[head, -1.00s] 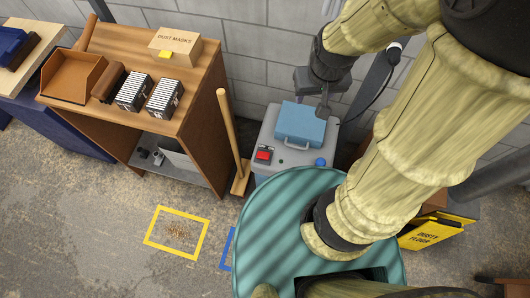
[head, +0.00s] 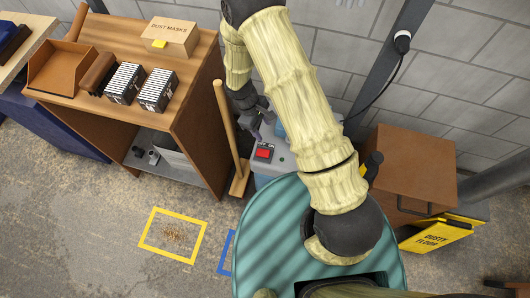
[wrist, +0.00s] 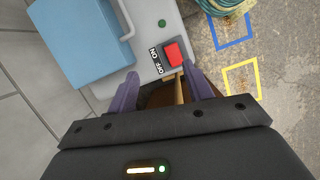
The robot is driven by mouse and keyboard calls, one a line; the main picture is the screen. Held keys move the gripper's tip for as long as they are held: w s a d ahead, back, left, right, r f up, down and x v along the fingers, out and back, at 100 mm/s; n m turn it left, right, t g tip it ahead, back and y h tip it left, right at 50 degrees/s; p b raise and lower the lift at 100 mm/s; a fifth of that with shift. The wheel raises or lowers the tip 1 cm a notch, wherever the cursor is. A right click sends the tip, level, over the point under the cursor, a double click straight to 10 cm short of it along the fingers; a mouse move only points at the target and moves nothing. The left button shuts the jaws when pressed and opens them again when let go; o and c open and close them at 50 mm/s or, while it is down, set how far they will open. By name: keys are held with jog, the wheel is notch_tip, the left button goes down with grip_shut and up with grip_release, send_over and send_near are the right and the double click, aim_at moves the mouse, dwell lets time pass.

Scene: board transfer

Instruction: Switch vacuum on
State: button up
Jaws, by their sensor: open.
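The vacuum (head: 284,160) is a grey box, mostly hidden behind my arm in the head view. Its top shows in the wrist view (wrist: 150,60), with a blue lid and handle to the left. The red switch (head: 263,153) sits near its front edge, beside an ON/OFF label. It also shows in the wrist view (wrist: 173,53); which way it is tipped I cannot tell. A green lamp (wrist: 162,23) is on the same panel. My gripper (head: 259,124) is open and empty above the panel. In the wrist view its fingertips (wrist: 160,70) point toward the switch, seemingly apart from it.
A wooden bench (head: 190,105) with a dust masks box (head: 170,36) stands to the left. A broom handle (head: 226,125) stands between bench and vacuum. A brown cabinet (head: 415,170) and yellow dusty floor sign (head: 440,236) are to the right. Floor at lower left is open.

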jog(key=n+h, duration=0.1)
jog(key=n, duration=0.1)
send_near(267, 153)
jog(key=shift+d+f+b, duration=0.15)
jog(key=shift+f+b, duration=0.2)
jog(key=shift+f, duration=0.1)
jog(key=shift+x, duration=3.75)
